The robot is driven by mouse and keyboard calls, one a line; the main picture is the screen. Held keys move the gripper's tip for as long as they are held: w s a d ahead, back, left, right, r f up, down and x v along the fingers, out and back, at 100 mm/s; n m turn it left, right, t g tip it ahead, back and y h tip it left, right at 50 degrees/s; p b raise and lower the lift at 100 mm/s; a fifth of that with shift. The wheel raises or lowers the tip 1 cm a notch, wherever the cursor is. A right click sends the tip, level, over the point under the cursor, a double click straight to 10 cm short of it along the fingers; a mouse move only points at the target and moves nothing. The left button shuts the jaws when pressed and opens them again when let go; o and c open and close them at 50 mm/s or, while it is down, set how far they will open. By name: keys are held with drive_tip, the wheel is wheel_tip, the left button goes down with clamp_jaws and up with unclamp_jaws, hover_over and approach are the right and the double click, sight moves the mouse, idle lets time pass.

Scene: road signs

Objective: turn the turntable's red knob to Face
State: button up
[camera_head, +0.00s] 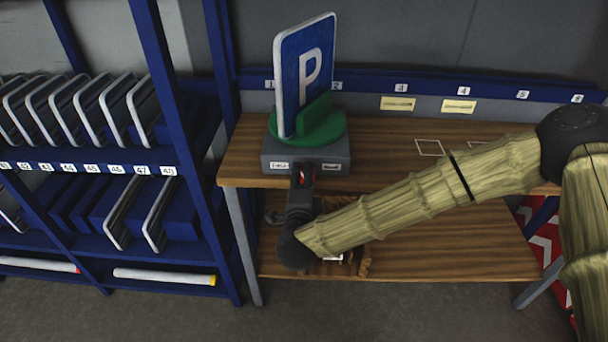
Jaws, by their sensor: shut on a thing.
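The turntable (272,153) is a grey box with a green round top, at the left end of the wooden bench. A blue parking sign (293,75) with a white P stands upright in a green holder on it. Two small white labels sit on the box's front, the left one (280,166) and the right one (331,167); their print is too small to read surely. The red knob (302,177) shows as a bit of red between them. My gripper (303,176) is shut on the knob from the front. Its fingers hide most of the knob, so its pointing direction cannot be told.
A blue rack (173,120) with several signs in slots stands close on the left. The bench top (385,145) is mostly clear right of the turntable, with white outlined squares. Numbered labels and two yellow cards (397,103) line the back. A lower shelf (440,245) lies beneath my arm.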

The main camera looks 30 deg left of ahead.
drive_tip(key=n, duration=0.5)
drive_tip(key=n+t+p, duration=0.1)
drive_tip(key=n, duration=0.4)
drive_tip(key=shift+f+n+h, duration=0.15)
drive_tip(key=shift+n+h, duration=0.25)
idle(0.4)
drive_tip(key=o, duration=1)
drive_tip(key=v, duration=1.2)
drive_tip(key=shift+f, duration=0.1)
